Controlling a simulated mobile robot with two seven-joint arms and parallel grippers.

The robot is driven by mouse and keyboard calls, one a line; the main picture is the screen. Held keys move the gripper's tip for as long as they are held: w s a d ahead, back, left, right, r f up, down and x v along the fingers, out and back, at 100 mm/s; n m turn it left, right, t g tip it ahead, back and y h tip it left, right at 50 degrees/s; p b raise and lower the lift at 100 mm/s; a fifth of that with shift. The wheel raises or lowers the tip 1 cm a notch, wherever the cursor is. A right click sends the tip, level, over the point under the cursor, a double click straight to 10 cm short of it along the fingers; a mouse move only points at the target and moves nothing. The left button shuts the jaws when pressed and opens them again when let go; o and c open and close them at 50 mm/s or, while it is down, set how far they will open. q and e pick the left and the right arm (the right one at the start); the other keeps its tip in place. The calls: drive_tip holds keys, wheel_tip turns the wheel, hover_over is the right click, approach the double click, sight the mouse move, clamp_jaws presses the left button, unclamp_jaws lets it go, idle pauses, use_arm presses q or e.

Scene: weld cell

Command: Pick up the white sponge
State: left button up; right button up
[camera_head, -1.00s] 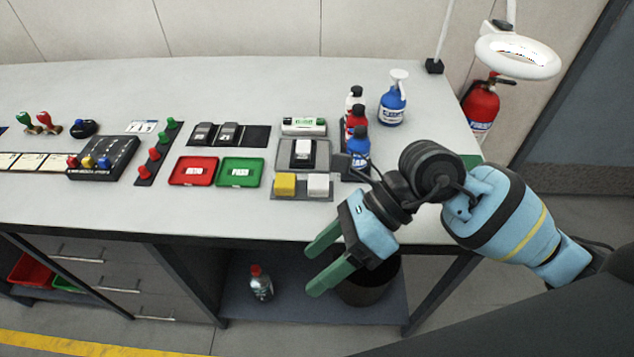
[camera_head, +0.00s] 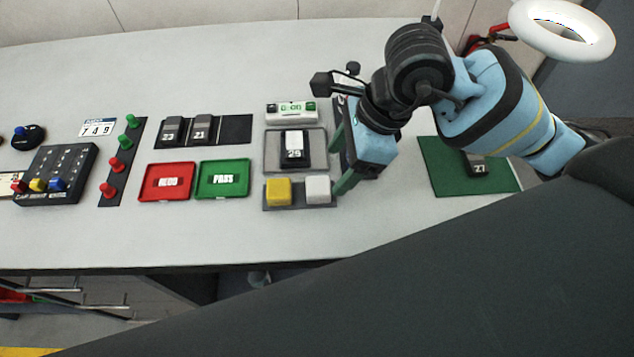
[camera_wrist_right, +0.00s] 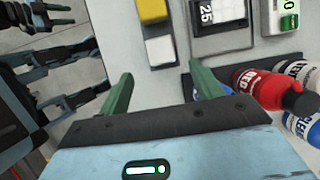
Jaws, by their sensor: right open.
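The white sponge (camera_head: 317,189) sits on a dark tray (camera_head: 298,208) near the table's front, right of the yellow sponge (camera_head: 279,191). It also shows in the right wrist view (camera_wrist_right: 160,50), just beyond the fingertips. My right gripper (camera_head: 338,160) is open and empty, with its green fingers pointing left. One finger is close to the right side of the white sponge; I cannot tell whether they touch. The open fingers also show in the right wrist view (camera_wrist_right: 162,78). My left gripper is not in the head view.
A grey stand with a dark block (camera_head: 293,149) is behind the sponges. Red (camera_head: 167,196) and green (camera_head: 222,193) trays lie to the left. Bottles, including a red one (camera_wrist_right: 262,88), stand close beside the right gripper. A green mat (camera_head: 446,178) lies to the right.

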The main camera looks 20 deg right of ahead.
sight(320, 185)
drive_tip(key=shift+a+f, duration=0.2)
drive_tip(key=shift+f, duration=0.35)
drive_tip(key=shift+w+a+f, duration=0.15)
drive_tip(key=shift+f, duration=0.2)
drive_tip(key=shift+w+a+f, duration=0.1)
drive_tip(key=shift+a+f, duration=0.15)
drive_tip(key=shift+f, duration=0.2)
drive_tip(key=x, duration=0.4)
drive_tip(key=shift+a+f, duration=0.1)
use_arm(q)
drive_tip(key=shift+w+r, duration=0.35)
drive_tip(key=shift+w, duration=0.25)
use_arm(e)
drive_tip(key=c, duration=1)
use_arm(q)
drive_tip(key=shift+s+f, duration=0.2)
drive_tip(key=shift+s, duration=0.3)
use_arm(e)
drive_tip(key=shift+c, duration=0.2)
